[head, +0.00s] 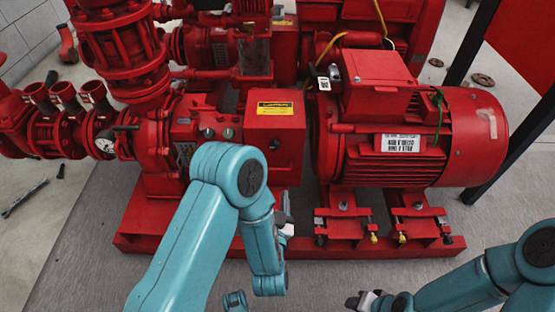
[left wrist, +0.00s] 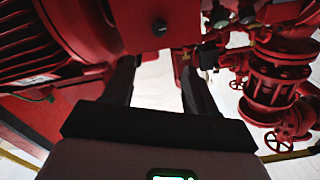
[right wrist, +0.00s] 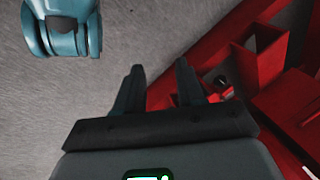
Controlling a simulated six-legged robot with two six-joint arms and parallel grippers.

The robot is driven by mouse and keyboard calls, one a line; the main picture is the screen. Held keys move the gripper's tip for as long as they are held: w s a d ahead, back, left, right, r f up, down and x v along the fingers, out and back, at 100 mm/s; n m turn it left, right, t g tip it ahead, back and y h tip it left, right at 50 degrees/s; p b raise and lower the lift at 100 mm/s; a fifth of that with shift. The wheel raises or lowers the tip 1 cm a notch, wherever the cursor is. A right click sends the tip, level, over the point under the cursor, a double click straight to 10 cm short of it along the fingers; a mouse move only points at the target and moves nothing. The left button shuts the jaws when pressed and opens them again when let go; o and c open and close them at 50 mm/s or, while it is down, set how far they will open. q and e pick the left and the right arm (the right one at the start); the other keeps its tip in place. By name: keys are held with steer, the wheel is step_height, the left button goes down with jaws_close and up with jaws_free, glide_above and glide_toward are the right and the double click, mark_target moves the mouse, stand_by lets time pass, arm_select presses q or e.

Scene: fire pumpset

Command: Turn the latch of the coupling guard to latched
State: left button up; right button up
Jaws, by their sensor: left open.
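The coupling guard appears to be the red box (head: 275,138) with a yellow label, between the pump and the motor in the head view. I cannot make out its latch there. In the left wrist view a dark round knob (left wrist: 159,27) sits on a red surface (left wrist: 185,25) beyond the fingers; I cannot tell if it is the latch. My left gripper (head: 286,205) is in front of the guard's lower part, partly hidden by my arm. Its fingers (left wrist: 158,78) are apart with nothing clearly between them. My right gripper (right wrist: 160,72) is open and empty, low over the floor.
The red motor (head: 415,135) stands right of the guard, on a red base frame (head: 285,245). Red pump pipework (head: 125,60) fills the left. Another red unit stands behind. Bare grey floor (head: 330,280) lies in front of the base.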

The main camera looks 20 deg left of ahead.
steer(key=s+a+r+g+p, duration=0.2)
steer(key=s+r+p, duration=0.3)
steer(key=r+p, duration=0.55)
arm_select(q)
steer(key=b, duration=0.2)
glide_toward(275, 147)
steer(key=b+x, duration=0.2)
steer(key=x, duration=0.5)
steer(key=shift+w+f, duration=0.1)
steer(key=shift+w, duration=0.1)
steer(key=shift+w+a+b, duration=0.2)
steer(key=shift+w+b, duration=0.1)
steer(key=shift+w, duration=0.15)
arm_select(e)
steer(key=shift+t, duration=0.3)
steer(key=f, duration=0.1)
steer(key=w+f, duration=0.1)
steer(key=f, duration=0.3)
steer(key=shift+w+d, duration=0.25)
steer(key=shift+d, duration=0.15)
arm_select(q)
steer(key=c, duration=1.1)
